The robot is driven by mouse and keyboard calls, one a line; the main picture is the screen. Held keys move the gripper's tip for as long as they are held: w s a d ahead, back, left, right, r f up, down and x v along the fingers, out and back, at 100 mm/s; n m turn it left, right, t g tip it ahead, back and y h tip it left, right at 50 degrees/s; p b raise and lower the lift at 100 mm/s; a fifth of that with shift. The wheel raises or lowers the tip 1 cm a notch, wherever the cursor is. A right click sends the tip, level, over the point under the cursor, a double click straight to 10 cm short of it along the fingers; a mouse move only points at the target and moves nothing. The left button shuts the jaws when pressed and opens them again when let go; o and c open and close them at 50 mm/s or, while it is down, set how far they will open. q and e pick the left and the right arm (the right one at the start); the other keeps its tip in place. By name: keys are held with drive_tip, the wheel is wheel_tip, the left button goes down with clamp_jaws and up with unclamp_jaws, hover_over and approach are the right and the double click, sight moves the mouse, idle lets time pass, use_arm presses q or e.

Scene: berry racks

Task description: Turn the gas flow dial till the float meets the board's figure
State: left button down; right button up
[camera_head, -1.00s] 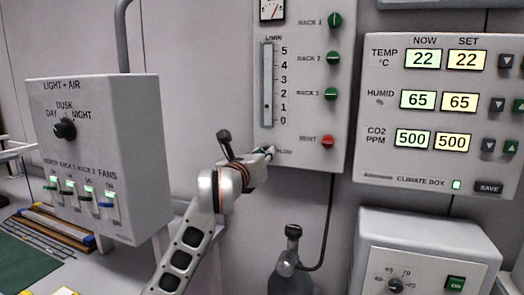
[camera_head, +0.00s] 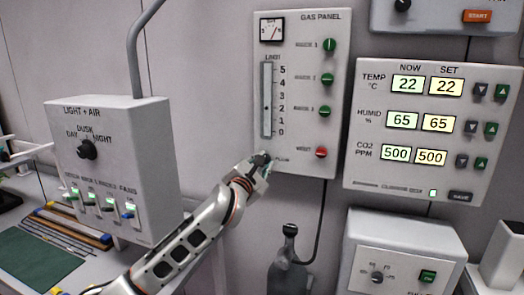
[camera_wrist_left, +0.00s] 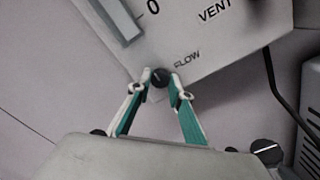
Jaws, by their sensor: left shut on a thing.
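The gas panel (camera_head: 300,60) is a pale wall box with an upright flow tube (camera_head: 266,85) on its left, scaled 0 to 5. A small dark float (camera_head: 267,107) in the tube sits at about the 2 mark. The black flow dial (camera_wrist_left: 159,77) is at the panel's lower edge beside the word FLOW; in the head view my gripper mostly hides it. My left gripper (camera_head: 262,160) is shut on the dial, with a green-and-white finger on each side in the wrist view (camera_wrist_left: 160,80). My right gripper is not in view. I cannot make out the board with the figure.
Green rack knobs (camera_head: 327,78) and a red vent knob (camera_head: 321,152) are on the panel's right side. The climate box (camera_head: 360,130) hangs to the right, the light and air box (camera_head: 110,130) stands at left. A grey gas bottle (camera_head: 290,262) stands below.

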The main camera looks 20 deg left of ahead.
use_arm(q)
drive_tip(key=m+p, duration=0.4)
drive_tip(key=m, duration=0.1)
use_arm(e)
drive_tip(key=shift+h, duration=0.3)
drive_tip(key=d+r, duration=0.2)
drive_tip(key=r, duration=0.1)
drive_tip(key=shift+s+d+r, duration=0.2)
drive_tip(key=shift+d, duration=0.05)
use_arm(q)
drive_tip(key=shift+m, duration=0.3)
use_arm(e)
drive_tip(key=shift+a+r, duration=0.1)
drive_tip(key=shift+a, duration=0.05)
use_arm(q)
drive_tip(key=c, duration=1.8)
unclamp_jaws()
drive_tip(key=shift+s, duration=0.1)
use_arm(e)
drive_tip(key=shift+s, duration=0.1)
use_arm(q)
drive_tip(key=s, duration=1.1)
drive_tip(key=shift+s+a, duration=0.2)
drive_tip(key=shift+s, duration=0.2)
